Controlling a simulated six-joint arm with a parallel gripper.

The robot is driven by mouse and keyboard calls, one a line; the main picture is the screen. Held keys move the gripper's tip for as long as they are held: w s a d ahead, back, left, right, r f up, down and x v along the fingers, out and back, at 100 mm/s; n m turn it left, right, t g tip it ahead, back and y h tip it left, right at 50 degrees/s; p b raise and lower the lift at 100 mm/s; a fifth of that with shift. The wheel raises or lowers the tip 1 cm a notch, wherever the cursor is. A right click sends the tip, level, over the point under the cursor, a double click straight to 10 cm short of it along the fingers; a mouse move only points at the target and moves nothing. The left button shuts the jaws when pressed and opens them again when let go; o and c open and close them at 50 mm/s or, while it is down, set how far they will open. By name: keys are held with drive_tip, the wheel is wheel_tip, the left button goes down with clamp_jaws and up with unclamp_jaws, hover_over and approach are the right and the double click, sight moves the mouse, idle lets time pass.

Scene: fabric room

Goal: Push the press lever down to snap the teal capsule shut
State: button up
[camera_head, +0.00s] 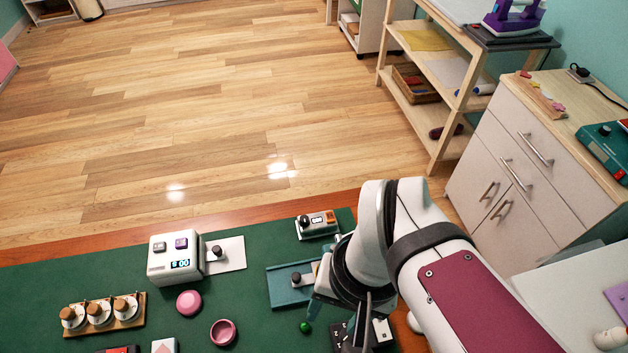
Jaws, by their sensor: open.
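My gripper (345,325) hangs at the lower middle right of the head view, over the green mat, its fingers partly hidden by my wrist and arm. It is open, and I see nothing held in it. A teal base (285,296) with a dark knob (296,278) lies just left of my wrist; its right part is hidden behind the wrist. I cannot make out a teal capsule or a press lever for certain; they may be behind my arm or below the frame. A pink disc (189,303) and a pink round cup (223,332) lie left of the gripper.
On the green mat (40,297) stand a white box with a display (174,262), a wooden strip with several knobs (104,314) and a small white device (317,225). A green ball (305,327) lies close left of my gripper. Bare mat lies at far left.

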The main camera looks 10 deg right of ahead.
drive_tip(key=shift+r, duration=0.1)
drive_tip(key=shift+c, duration=0.9)
drive_tip(key=w+d+r+m, duration=0.2)
drive_tip(key=w, duration=0.1)
drive_tip(key=w+d+r+m+h, duration=0.1)
drive_tip(key=w+d+m, duration=0.1)
drive_tip(key=w, duration=0.1)
drive_tip(key=w+d+r+m, duration=0.2)
drive_tip(key=w, duration=0.2)
drive_tip(key=shift+d+r, duration=0.15)
drive_tip(key=shift+r, duration=0.2)
clamp_jaws()
drive_tip(key=w+d+r+m+h, duration=0.1)
drive_tip(key=w+d+r+m, duration=0.2)
drive_tip(key=w+d+m, duration=0.3)
drive_tip(key=w+d, duration=0.1)
drive_tip(key=d, duration=0.2)
drive_tip(key=shift+w+d+r+h, duration=0.15)
drive_tip(key=shift+w+r+h, duration=0.25)
drive_tip(key=f, duration=0.9)
drive_tip(key=d+f, duration=0.1)
drive_tip(key=f, duration=0.4)
drive_tip(key=shift+d, duration=0.1)
